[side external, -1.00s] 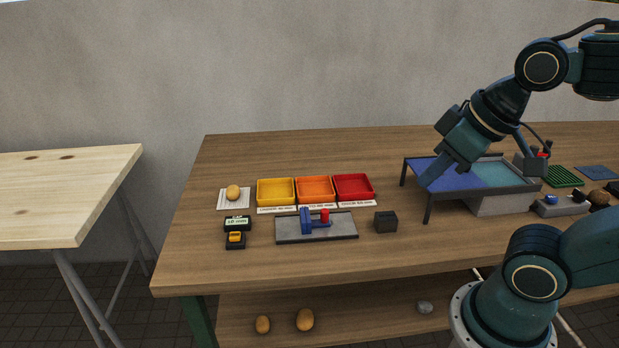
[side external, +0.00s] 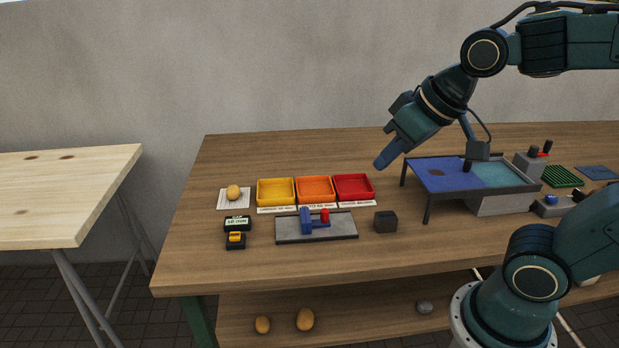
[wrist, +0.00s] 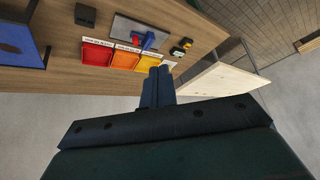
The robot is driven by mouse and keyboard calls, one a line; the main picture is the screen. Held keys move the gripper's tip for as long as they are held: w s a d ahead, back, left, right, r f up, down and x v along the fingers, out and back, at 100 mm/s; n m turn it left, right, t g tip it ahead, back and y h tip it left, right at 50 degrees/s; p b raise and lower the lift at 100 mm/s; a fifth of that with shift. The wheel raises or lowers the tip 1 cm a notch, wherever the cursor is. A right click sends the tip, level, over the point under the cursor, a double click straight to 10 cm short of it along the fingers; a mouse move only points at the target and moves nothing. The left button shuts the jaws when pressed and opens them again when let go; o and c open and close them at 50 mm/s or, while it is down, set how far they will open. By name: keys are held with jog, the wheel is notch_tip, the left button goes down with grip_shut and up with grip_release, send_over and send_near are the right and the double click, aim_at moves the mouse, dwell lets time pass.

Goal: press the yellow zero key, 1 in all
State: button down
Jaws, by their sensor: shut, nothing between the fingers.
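The yellow zero key (side external: 236,236) sits on a small black block near the table's front left, just in front of a black scale display (side external: 237,222) with a pale screen. In the wrist view the yellow key (wrist: 187,43) shows small, beyond my fingers. My gripper (side external: 380,163) is shut and empty. It hangs in the air above the table, right of the red tray and left of the blue-topped stand, well away from the key. In the wrist view my gripper's fingers (wrist: 161,70) are together.
Yellow (side external: 276,192), orange (side external: 314,189) and red (side external: 354,187) trays stand mid-table. A potato (side external: 233,192) lies on a white pad (side external: 222,204). A grey plate (side external: 345,229) with blue and red parts and a dark cube (side external: 385,222) stand in front. The blue-topped stand (side external: 450,178) is right.

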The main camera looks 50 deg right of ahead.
jog(key=w+a+f+m+t+y, duration=0.1)
jog(key=w+a+f, duration=0.1)
jog(key=w, duration=0.6)
jog(key=w+a+f+m, duration=0.1)
jog(key=w+a+f, duration=0.1)
jog(key=w, duration=0.6)
jog(key=m+t+y, duration=0.1)
jog(key=m+y, duration=0.1)
send_over(239, 236)
notch_tip(239, 236, down, 10)
jog(key=shift+f, duration=0.15)
jog(key=shift+f, duration=0.1)
jog(key=shift+f, duration=4.3)
